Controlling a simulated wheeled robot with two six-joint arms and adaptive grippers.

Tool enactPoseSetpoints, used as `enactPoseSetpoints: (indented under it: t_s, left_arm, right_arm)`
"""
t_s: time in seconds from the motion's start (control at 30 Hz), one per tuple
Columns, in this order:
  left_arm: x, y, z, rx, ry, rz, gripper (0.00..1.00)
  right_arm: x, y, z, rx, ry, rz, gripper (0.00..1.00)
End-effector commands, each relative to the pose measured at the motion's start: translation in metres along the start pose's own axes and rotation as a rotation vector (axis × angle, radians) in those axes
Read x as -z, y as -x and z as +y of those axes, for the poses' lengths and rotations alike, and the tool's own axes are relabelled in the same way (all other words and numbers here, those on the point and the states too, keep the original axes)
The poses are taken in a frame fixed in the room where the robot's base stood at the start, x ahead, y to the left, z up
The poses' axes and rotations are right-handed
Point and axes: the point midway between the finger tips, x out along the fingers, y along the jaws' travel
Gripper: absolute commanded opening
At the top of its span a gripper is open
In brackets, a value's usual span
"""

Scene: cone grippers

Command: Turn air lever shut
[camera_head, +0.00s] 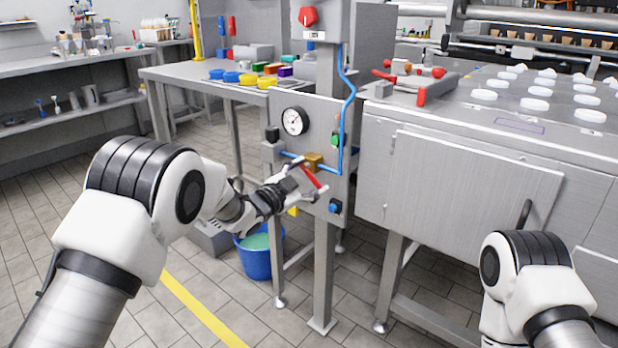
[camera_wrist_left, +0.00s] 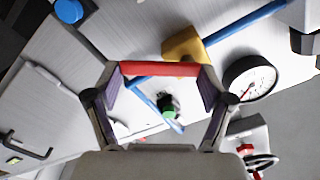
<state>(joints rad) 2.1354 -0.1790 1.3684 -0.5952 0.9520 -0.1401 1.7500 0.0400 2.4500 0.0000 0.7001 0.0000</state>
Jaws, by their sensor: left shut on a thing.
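The red air lever (camera_head: 314,178) sits on a brass valve (camera_head: 313,161) in the blue pipe on the grey panel. In the head view it slants down to the right from the valve, at an angle to the pipe. My left gripper (camera_head: 311,188) is at the panel, shut on the lever. In the left wrist view the red lever (camera_wrist_left: 160,69) spans between the two finger pads, close to the brass valve (camera_wrist_left: 185,45). Part of the lever is hidden by the fingers. My right gripper is out of view; only its arm shows.
A pressure gauge (camera_head: 294,121) is above left of the valve. A green button (camera_head: 337,140) and a blue button (camera_head: 335,206) are on the panel's right. A blue bucket (camera_head: 257,262) stands below. A steel machine (camera_head: 470,185) is close on the right.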

Motion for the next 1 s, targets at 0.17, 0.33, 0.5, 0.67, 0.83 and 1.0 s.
enactPoseSetpoints:
  t_s: [0.17,0.33,0.5,0.67,0.83,1.0]
  left_arm:
    - [0.0,0.0,0.0,-0.001,0.001,0.0,0.84]
    - [0.0,0.0,0.0,-0.001,0.001,0.0,1.0]
    - [0.0,0.0,0.0,0.0,0.001,0.0,1.0]
    - [0.0,0.007,-0.001,0.0,0.002,-0.001,1.0]
    - [-0.001,0.042,-0.001,0.001,0.004,-0.004,1.0]
    - [-0.001,0.087,-0.001,0.001,0.004,-0.003,1.0]
  right_arm:
    - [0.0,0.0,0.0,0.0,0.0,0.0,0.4]
    - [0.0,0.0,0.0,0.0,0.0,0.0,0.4]
    - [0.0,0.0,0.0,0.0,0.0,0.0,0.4]
    - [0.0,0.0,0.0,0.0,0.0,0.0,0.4]
    - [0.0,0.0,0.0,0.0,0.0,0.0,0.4]
    - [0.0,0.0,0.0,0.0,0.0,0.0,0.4]
